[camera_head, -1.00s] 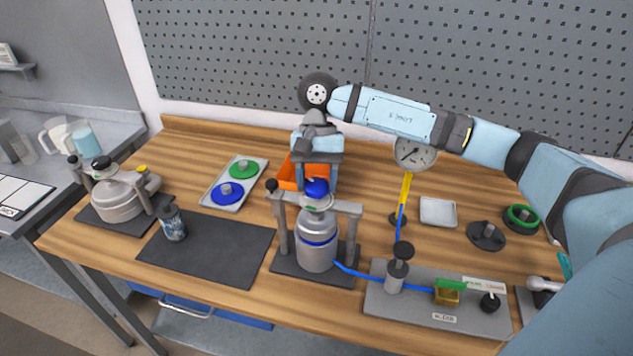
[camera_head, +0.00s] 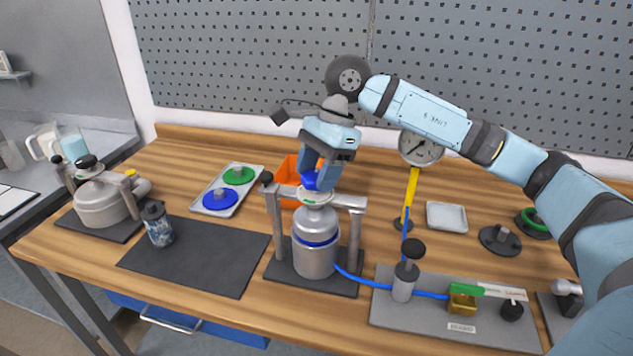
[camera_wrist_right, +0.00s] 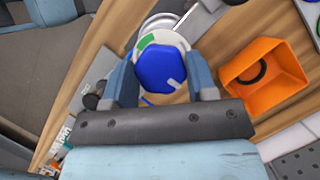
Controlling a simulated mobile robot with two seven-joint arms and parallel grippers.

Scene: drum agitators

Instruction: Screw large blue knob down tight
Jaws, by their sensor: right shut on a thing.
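The large blue knob (camera_head: 311,181) sits on top of the silver canister (camera_head: 315,243), which stands upright in a grey clamp frame (camera_head: 346,201). My right gripper (camera_head: 321,175) comes down from above and is shut on the blue knob, with one finger on each side. In the right wrist view the knob (camera_wrist_right: 164,72) lies between the two blue fingers, with a pale mark on its face and a green and white ring behind it. My left gripper is not in view.
An orange bin (camera_head: 287,168) stands just behind the frame. A tray (camera_head: 227,192) with green and blue discs and a dark mat (camera_head: 190,262) lie to the left. A grey plate (camera_head: 430,320) with a valve and blue hose, and a gauge (camera_head: 421,147), are on the right.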

